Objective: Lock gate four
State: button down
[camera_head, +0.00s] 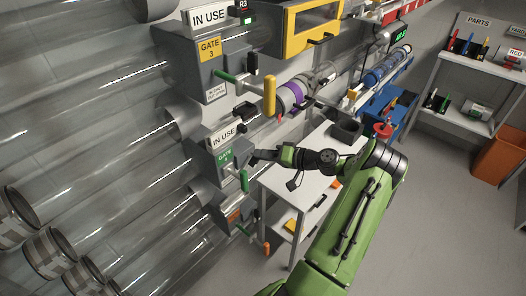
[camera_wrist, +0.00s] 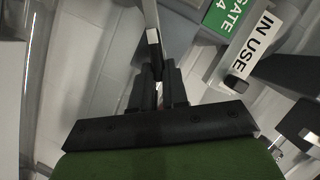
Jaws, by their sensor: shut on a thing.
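The gate 4 box (camera_head: 207,160) is grey with a green label (camera_head: 225,157), below the gate 3 box. An IN USE sign (camera_head: 222,137) sits above it. A green handle (camera_head: 243,181) stands out from its lower right side. My gripper (camera_head: 254,157) is at the box's right side, just above the handle. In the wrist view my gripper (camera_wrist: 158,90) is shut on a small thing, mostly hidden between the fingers. A grey bar (camera_wrist: 149,12) with a black block runs up from the fingertips. The green label (camera_wrist: 229,14) and the sign (camera_wrist: 252,48) are to the right.
A lower box has an orange handle (camera_head: 267,247). Clear tubes (camera_head: 100,180) fill the left. A white table (camera_head: 308,180) stands behind my arm.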

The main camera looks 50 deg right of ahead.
jog(key=shift+d+f+m+t+y+b, duration=0.1)
jog(key=shift+f+m+t+y, duration=0.2)
jog(key=shift+m, duration=0.7)
jog(key=shift+d+f+m+t+y+b, duration=0.15)
jog(key=shift+f+m+t+y, duration=0.2)
jog(key=shift+m, duration=0.65)
jog(key=shift+f+m+t+y+b, duration=0.15)
jog(key=shift+m+t+y, duration=0.25)
jog(key=shift+m, duration=0.6)
jog(key=c, duration=1.1)
grip_release()
jog(key=shift+c, duration=0.2)
jog(key=shift+s, duration=0.1)
jog(key=v, duration=1.5)
jog(key=shift+s+d, duration=0.15)
jog(key=shift+s, duration=0.15)
